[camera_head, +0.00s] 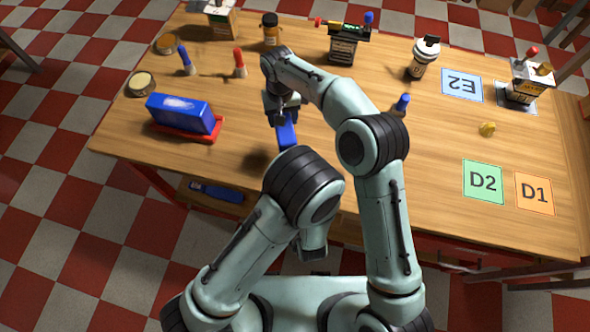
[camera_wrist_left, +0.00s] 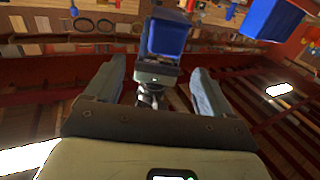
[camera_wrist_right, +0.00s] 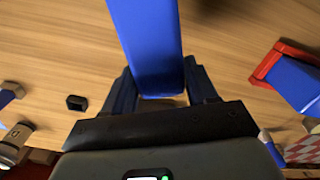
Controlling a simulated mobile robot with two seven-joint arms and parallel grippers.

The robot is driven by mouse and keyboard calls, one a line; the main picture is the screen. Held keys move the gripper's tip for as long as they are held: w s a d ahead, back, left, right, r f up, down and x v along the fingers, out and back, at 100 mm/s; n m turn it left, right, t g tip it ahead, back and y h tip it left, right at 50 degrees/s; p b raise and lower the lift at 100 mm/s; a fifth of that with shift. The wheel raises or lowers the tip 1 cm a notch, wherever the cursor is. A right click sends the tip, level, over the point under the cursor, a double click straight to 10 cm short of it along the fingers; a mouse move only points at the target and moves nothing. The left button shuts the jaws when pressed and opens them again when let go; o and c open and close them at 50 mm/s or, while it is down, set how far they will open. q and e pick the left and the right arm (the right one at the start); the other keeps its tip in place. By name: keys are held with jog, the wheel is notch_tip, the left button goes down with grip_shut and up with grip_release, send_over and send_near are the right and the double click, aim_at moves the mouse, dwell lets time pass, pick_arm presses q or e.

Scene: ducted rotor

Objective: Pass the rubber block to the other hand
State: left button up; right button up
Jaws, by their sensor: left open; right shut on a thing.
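The rubber block is a blue bar (camera_head: 286,131) held above the table. My right gripper (camera_head: 281,108) is shut on it. In the right wrist view the block (camera_wrist_right: 148,45) sticks out from between the right fingers (camera_wrist_right: 160,92). My left gripper (camera_wrist_left: 155,85) is open and empty in the left wrist view. The block (camera_wrist_left: 166,38) shows beyond the left fingertips, apart from them, with the right gripper behind it. In the head view the left gripper is hidden by my left arm.
A blue box (camera_head: 180,113) in a red tray (camera_head: 208,136) stands at the left of the wooden table (camera_head: 420,165). Blue and red pegs, jars and bottles stand along the back. Cards D2 (camera_head: 483,182), D1 (camera_head: 534,193) and E2 (camera_head: 461,84) lie at the right.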

aim_at(288, 132)
pick_arm(q)
jog(key=w, duration=0.3)
jog(key=w+a, duration=0.1)
jog(key=w, duration=0.2)
jog(key=w+a, duration=0.1)
jog(key=w, duration=0.3)
jog(key=c, duration=1.1)
pick_arm(e)
jog(key=o, duration=1.2)
jog(key=shift+c, duration=0.2)
